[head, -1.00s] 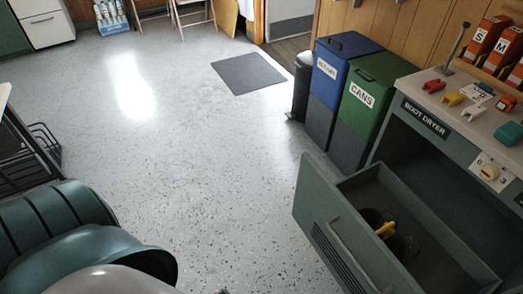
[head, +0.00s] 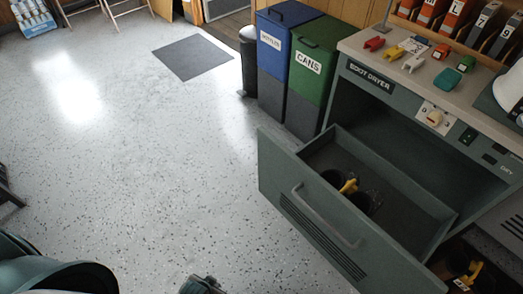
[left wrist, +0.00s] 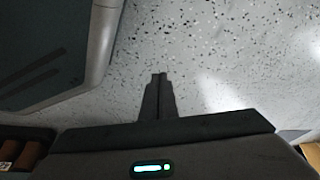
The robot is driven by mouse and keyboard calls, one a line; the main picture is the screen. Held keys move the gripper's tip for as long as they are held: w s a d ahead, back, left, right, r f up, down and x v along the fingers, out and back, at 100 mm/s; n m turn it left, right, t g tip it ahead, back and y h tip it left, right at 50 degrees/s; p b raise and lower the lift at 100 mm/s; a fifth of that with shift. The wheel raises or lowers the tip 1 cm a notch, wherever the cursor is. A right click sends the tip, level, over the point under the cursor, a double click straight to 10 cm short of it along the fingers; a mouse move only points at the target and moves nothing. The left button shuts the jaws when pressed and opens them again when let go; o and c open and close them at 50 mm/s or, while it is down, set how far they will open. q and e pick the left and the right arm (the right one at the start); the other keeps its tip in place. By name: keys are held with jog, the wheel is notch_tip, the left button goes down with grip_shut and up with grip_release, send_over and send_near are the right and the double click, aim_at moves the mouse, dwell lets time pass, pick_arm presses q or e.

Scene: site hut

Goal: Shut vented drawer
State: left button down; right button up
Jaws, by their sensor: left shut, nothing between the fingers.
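The vented drawer (head: 282,182) stands pulled out from the grey-green boot dryer cabinet (head: 388,104) in the head view. Its front has a bar handle (head: 325,218) and a row of dark vent slots. Inside lie dark round items and a yellow piece (head: 349,186). My left gripper (head: 202,284) is only partly in view at the bottom edge, left of the drawer front and apart from it. In the left wrist view its fingers (left wrist: 158,78) are shut with nothing between them, over speckled floor. A grey slotted panel (left wrist: 45,65) is at upper left there. My right gripper is not in view.
A blue bin (head: 275,60) and a green cans bin (head: 309,75) stand beyond the drawer. The counter (head: 375,52) holds small coloured items. A dark green rounded object (head: 45,275) is at bottom left. The floor left of the drawer is clear.

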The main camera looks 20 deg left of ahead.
pick_arm(q)
jog(key=w+a+r+m+t, duration=0.4)
jog(key=w+r+t, duration=0.1)
jog(key=w+r, duration=0.55)
jog(key=w+a+r+m+t, duration=0.3)
jog(key=w+a+r+t, duration=0.15)
jog(key=w+r, duration=0.6)
jog(key=d+r+m+h, duration=0.3)
jog(key=r+m, duration=0.2)
jog(key=r, duration=0.1)
jog(key=w+d+r+m+t+h, duration=0.1)
jog(key=d+r+m+h, duration=0.2)
jog(key=r+m, duration=0.2)
jog(key=w+d+r+m+t+h+b, duration=0.1)
jog(key=d+r+m+h, duration=0.1)
jog(key=r+m+h, duration=0.2)
notch_tip(320, 180, up, 3)
jog(key=shift+w+d+r+m, duration=0.2)
jog(key=shift+d+m, duration=0.2)
jog(key=shift+m, duration=0.3)
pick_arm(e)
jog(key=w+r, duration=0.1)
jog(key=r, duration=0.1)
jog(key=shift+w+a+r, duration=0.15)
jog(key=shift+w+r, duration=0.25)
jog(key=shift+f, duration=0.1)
